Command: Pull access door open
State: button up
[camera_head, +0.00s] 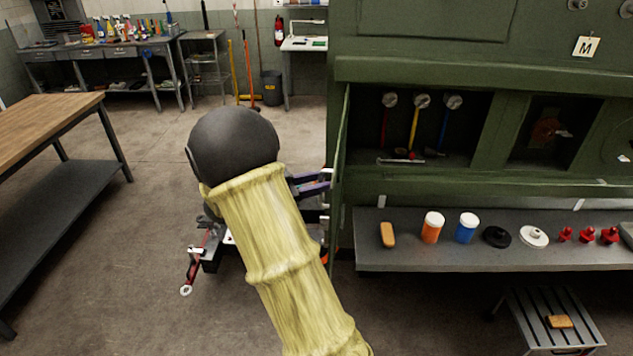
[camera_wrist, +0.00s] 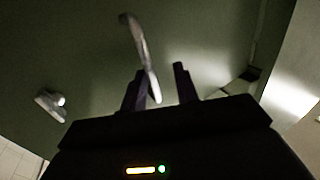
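The green access door (camera_head: 338,190) shows nearly edge-on at the left side of the open bay (camera_head: 470,180) in the head view. It stands out from the green fuselage. In the wrist view a dark green panel (camera_wrist: 90,60) fills most of the picture, with a curved metal handle (camera_wrist: 138,45) on it. My gripper (camera_head: 318,181) is at the door's left face, partly hidden behind my arm. In the wrist view my gripper (camera_wrist: 160,80) has its fingers apart. The handle's lower end lies between them, closer to the left finger; contact is unclear.
A grey shelf (camera_head: 450,260) below the bay holds an orange jar (camera_head: 432,228), a blue jar (camera_head: 467,227) and small parts. A step stool (camera_head: 545,320) stands at lower right. A wood-topped table (camera_head: 40,125) is at left.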

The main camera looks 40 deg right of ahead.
jog(key=b+v, duration=0.4)
jog(key=v, duration=1.3)
jog(key=shift+a+b, duration=0.25)
jog(key=shift+b, duration=0.05)
jog(key=shift+r, duration=0.1)
